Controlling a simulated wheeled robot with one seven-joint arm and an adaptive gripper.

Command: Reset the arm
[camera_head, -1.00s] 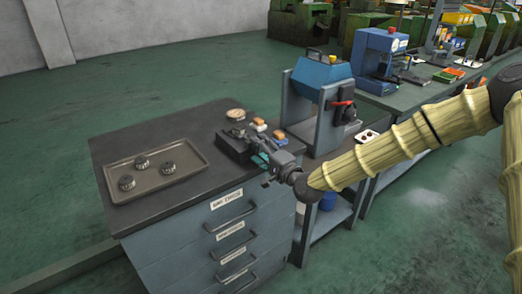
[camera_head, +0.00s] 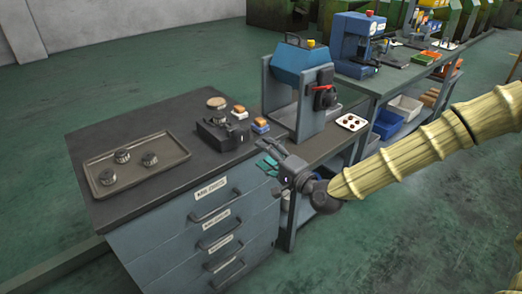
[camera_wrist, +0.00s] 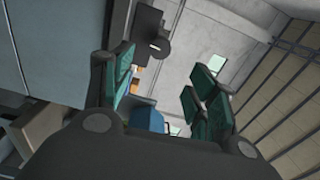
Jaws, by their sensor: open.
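My gripper (camera_head: 268,157) is at the right front edge of the dark-topped drawer cabinet (camera_head: 110,215), in the head view. Its green-padded fingers are apart with nothing between them. The wrist view shows the open fingers (camera_wrist: 160,90) with a gap through which a blue machine shows small and tilted. My arm, in a yellowish ribbed cover, reaches in from the right. The black fixture (camera_head: 222,133) on the cabinet top stands apart from my gripper, to its left.
A tray (camera_head: 165,171) with 3 dark round parts lies on the cabinet. A blue press (camera_head: 298,65) stands behind my gripper, with a white plate (camera_head: 351,122) beside it. Another blue machine (camera_head: 352,42) is further back. Green floor is open at left and right.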

